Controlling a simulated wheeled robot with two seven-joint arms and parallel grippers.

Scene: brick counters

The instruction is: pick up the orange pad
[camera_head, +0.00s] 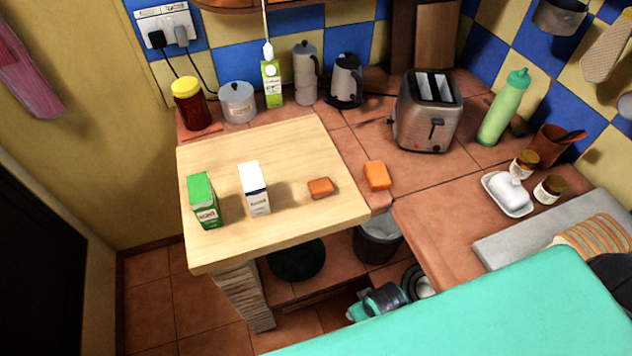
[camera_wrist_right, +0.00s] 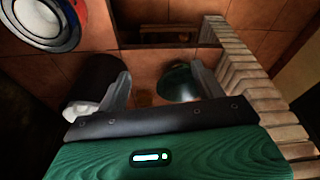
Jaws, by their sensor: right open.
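Two small orange blocks show in the head view. A bright orange one (camera_head: 377,175) lies on the tiled counter, just right of the wooden board. A duller orange-brown one (camera_head: 320,188) lies on the board near its right edge. I cannot tell for sure which is the pad. My right gripper (camera_wrist_right: 161,75) is open and empty, with its two fingers apart, in the wrist view. It is low down, below counter level near the bins, well apart from both blocks. No orange block shows clearly in the wrist view. My left gripper is out of view.
A green carton (camera_head: 203,200) and a white carton (camera_head: 254,190) stand on the wooden board (camera_head: 250,245). A toaster (camera_head: 428,112) stands behind the bright block. A dark bin (camera_head: 377,240) is under the counter. A brick post (camera_wrist_right: 255,85) stands right of my gripper.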

